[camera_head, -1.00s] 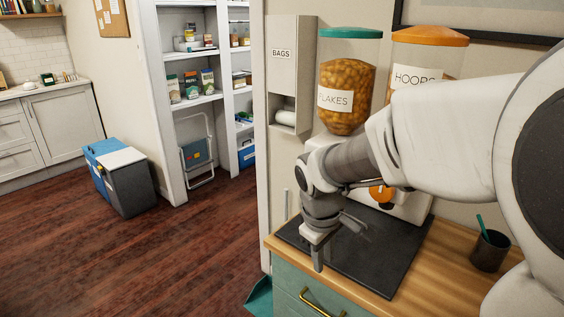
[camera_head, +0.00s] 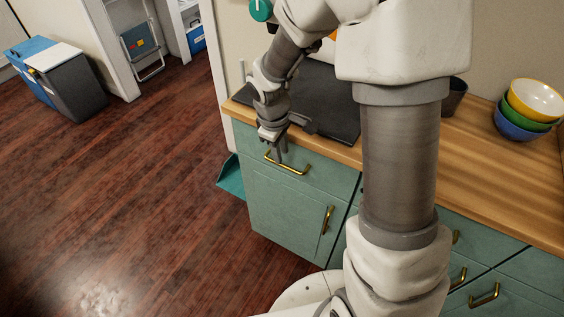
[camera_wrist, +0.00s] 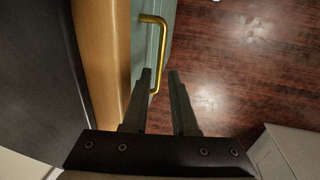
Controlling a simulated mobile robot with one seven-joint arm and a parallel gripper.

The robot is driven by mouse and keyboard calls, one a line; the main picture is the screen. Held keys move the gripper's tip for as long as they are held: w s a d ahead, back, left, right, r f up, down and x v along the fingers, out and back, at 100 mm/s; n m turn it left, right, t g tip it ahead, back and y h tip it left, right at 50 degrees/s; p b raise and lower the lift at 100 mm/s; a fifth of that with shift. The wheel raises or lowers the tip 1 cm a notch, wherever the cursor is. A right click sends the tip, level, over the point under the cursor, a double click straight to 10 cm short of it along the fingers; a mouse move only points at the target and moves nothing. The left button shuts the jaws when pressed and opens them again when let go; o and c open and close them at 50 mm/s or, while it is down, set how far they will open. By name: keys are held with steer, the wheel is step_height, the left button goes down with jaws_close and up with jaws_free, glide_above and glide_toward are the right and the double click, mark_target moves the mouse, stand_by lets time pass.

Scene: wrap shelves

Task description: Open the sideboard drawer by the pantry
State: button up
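The sideboard (camera_head: 250,200) has green fronts and a wooden top. Its top-left drawer (camera_head: 325,175) looks shut, with a brass bar handle (camera_head: 296,170). My gripper (camera_head: 280,157) points down in front of this drawer, at the handle's left part.
The wooden floor (camera_head: 150,190) in front is clear.

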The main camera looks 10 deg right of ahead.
mark_target(283, 165)
steer(key=shift+w+d+f+b, duration=0.15)
steer(key=shift+f+b, duration=0.1)
steer(key=shift+f, duration=0.85)
steer(key=shift+w+d+f+b, duration=0.15)
steer(key=shift+f+b, duration=0.1)
steer(key=shift+f, duration=0.85)
steer(key=shift+c, duration=0.2)
jaws_close()
